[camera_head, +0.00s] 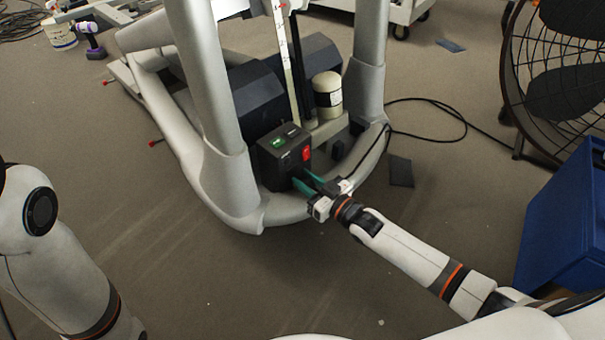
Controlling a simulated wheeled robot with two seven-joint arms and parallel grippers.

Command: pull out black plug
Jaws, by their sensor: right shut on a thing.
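A black power box (270,163) with a green light and a red switch sits low in the frame of a grey exercise machine. My right gripper (306,184) reaches in from the lower right. Its teal fingers are at the right part of the box's front and are shut on the black plug, which is mostly hidden between them. I cannot tell how deep the plug sits in the socket. A black cable (445,139) loops over the floor at the right and runs to the machine near my gripper. My left arm shows at the left edge; its gripper is out of view.
The machine's grey curved frame (226,185) surrounds the box. A dark flat piece (401,171) lies on the floor. The carpet in front of the machine is clear.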

